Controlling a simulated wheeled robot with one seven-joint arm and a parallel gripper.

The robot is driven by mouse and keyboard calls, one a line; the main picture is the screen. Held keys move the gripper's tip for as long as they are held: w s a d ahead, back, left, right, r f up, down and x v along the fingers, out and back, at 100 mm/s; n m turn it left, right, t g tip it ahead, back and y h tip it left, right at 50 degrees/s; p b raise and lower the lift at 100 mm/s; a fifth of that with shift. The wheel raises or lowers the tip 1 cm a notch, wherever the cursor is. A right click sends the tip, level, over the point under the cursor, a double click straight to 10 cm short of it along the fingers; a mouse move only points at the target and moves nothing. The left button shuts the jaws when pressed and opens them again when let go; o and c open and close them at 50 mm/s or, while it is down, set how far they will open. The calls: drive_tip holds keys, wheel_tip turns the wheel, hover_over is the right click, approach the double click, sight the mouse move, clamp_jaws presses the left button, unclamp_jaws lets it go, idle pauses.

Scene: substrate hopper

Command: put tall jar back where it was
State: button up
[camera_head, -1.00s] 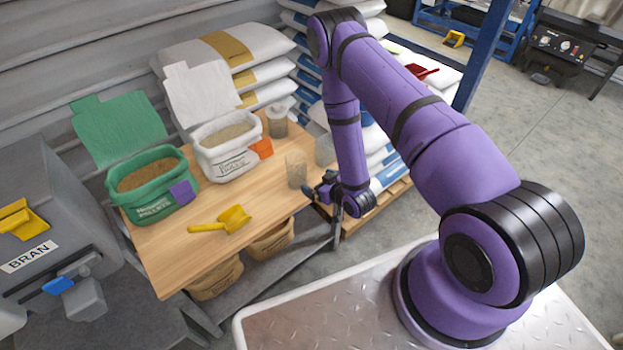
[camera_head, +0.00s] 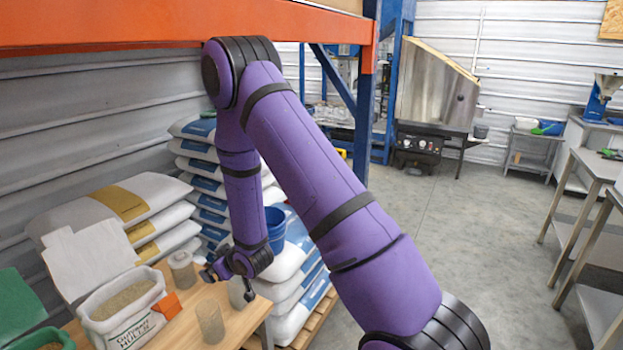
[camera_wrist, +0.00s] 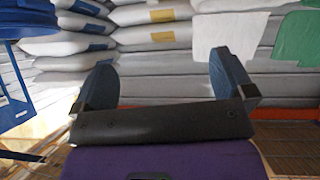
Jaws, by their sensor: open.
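My gripper (camera_head: 229,283) hangs at the far right edge of the wooden table (camera_head: 180,333), fingers apart. In the wrist view my gripper (camera_wrist: 165,78) is open with nothing between its fingers. One clear jar (camera_head: 210,322) stands upright on the table, below and left of my gripper. Another jar (camera_head: 182,272), with greyish contents, stands farther back beside the white sack. A further clear shape right behind my fingers is too unclear to identify. I cannot tell which of these is the tall jar.
An open white sack (camera_head: 122,308) with an orange tag stands left of the jars. A green sack (camera_head: 48,340) is at the lower left. Stacked sacks (camera_head: 200,165) and a blue bucket (camera_head: 275,226) are behind my arm. An orange beam (camera_head: 180,22) crosses above. Floor to the right is clear.

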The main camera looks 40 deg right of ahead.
drive_tip(key=s+d+r+m+g+h, duration=0.1)
drive_tip(key=s+r, duration=0.2)
drive_tip(key=r, duration=0.6)
drive_tip(key=s+d+r+g, duration=0.1)
drive_tip(key=s+r, duration=0.2)
drive_tip(key=r, duration=0.5)
drive_tip(key=s+r+m+g+h, duration=0.1)
drive_tip(key=s+r, duration=0.3)
drive_tip(key=r, duration=0.5)
drive_tip(key=s+r+g, duration=0.1)
drive_tip(key=s+r, duration=0.3)
drive_tip(key=s, duration=0.4)
drive_tip(key=s+r+m+g, duration=0.1)
drive_tip(key=s+r, duration=0.3)
drive_tip(key=s, duration=0.5)
drive_tip(key=s+r, duration=0.3)
drive_tip(key=s, duration=0.5)
drive_tip(key=shift+s+r+g, duration=0.3)
drive_tip(key=shift+r+g, duration=0.1)
drive_tip(key=shift+a, duration=0.1)
